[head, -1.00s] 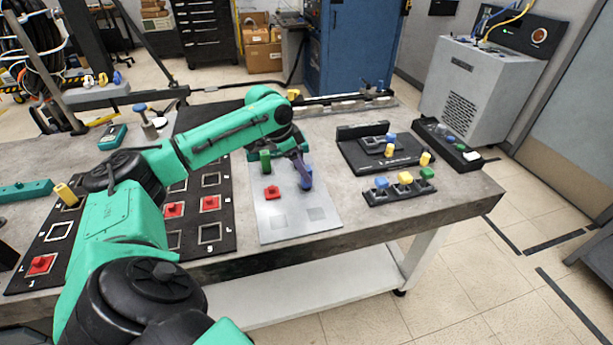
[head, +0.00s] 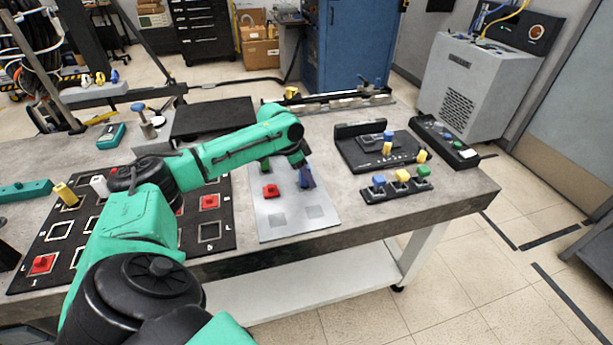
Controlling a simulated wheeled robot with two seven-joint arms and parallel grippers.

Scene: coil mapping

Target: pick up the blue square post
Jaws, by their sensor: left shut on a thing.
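The blue square post (head: 306,178) is at the upper right of the light grey plate (head: 268,228). My left gripper (head: 304,166) reaches down to it from above and is shut on it. The fingers are small and partly hidden by the wrist. I cannot tell whether the post still touches the plate. My right gripper is not in view.
A red block (head: 270,191) and a partly hidden green post (head: 264,166) stand on the same plate. A black board (head: 192,246) with square frames lies to the left. A rack of coloured blocks (head: 400,190) is to the right. The grey table's front right corner is clear.

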